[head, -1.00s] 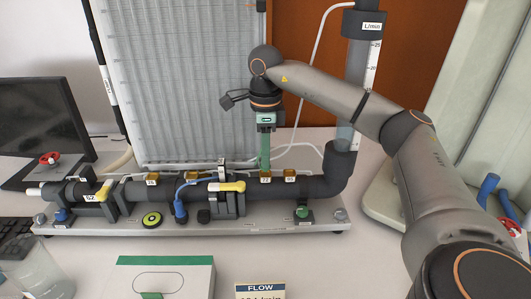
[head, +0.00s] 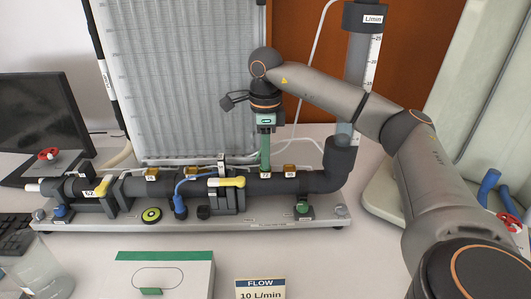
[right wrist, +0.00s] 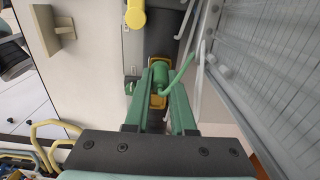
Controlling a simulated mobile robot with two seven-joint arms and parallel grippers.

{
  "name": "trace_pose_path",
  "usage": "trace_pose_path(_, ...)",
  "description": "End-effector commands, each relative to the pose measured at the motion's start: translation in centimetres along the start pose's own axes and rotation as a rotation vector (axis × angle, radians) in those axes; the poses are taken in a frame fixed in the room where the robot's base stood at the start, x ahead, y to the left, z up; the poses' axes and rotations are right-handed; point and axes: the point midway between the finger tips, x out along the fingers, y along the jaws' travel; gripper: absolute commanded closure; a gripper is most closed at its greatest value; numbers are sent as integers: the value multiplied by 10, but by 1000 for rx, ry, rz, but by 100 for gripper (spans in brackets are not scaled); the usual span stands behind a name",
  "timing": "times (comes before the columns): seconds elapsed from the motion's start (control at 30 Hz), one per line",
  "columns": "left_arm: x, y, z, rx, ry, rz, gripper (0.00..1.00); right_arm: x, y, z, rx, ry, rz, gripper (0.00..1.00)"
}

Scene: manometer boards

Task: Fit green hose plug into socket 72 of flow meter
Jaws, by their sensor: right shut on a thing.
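The flow meter is a dark horizontal pipe (head: 325,181) on a grey base, with brass sockets along its top. My right gripper (head: 265,166) points down at the brass socket labelled 72, and its green fingers hide most of that socket. In the right wrist view, the green hose plug (right wrist: 160,74) sits between the two fingers, with a short green hose bending off to the right. The gripper is shut on the plug. Brass socket parts (right wrist: 157,101) show right around the plug; whether it is seated inside cannot be told. My left gripper is not in view.
A neighbouring brass socket (head: 290,172) stands close on the right. A yellow-handled valve (head: 228,182) is close on the left. The ribbed tube panel (head: 190,80) rises behind. A white and green box (head: 190,275) and a FLOW sign (head: 260,289) stand in front.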

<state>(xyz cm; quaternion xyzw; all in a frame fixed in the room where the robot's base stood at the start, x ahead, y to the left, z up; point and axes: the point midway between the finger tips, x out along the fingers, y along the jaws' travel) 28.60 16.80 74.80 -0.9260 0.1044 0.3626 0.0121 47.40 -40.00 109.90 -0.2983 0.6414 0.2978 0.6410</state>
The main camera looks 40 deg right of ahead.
Motion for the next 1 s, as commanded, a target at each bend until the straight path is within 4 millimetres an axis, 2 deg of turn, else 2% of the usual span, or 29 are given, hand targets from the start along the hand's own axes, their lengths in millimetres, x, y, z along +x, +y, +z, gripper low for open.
trace_pose_path(0.07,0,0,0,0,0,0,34,0,0,0,0,0,0,73)
trace_pose_path(0.33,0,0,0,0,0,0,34,0,0,0,0,0,0,42)
trace_pose_path(0.67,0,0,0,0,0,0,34,-6,0,1,0,-2,-1,42)
trace_pose_path(1.0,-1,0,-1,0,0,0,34,-61,0,1,0,-3,-2,42)
